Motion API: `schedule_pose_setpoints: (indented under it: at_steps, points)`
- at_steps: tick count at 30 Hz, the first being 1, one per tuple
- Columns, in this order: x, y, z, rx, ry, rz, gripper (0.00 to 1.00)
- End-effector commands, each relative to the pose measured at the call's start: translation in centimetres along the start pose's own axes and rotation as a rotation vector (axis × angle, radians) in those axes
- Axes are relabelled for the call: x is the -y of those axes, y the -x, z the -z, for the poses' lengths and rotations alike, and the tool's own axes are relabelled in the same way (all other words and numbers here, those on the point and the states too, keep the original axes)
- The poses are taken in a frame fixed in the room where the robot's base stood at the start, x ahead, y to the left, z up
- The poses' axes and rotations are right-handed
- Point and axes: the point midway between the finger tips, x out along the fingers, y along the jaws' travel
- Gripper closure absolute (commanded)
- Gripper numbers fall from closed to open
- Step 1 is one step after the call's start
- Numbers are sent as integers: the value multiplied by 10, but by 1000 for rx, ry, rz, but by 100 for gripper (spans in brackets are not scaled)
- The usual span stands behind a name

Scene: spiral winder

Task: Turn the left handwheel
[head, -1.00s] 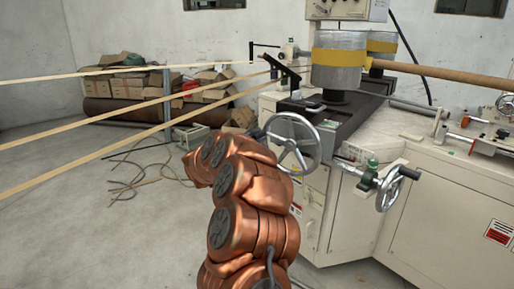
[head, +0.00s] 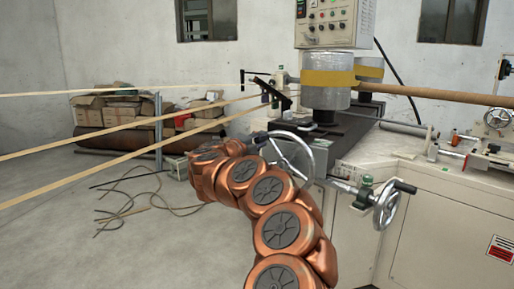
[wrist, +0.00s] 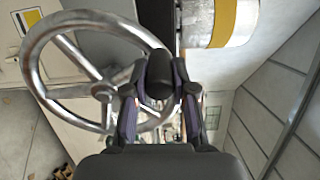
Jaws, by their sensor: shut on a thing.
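The exact contact is partly hidden by the fingers.
A second, smaller handwheel (head: 386,206) with a black handle stands to the right on a shaft. A metal roll with a yellow band (head: 328,78) is above. Yellowish strips (head: 100,139) cross at the left. Loose cords (head: 130,212) lie on otherwise open floor.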

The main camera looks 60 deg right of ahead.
Motion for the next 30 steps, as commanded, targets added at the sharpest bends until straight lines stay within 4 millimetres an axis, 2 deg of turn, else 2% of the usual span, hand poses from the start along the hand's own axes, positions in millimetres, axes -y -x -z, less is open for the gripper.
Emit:
schedule_pose_setpoints:
  at_steps: [19, 20, 27, 30]
  points:
    - [3, 0, 5, -1, -53, -2, 100]
    - [3, 0, 5, -1, -53, -2, 74]
    - [3, 0, 5, -1, -52, -1, 49]
    - [3, 0, 5, -1, -52, -1, 49]
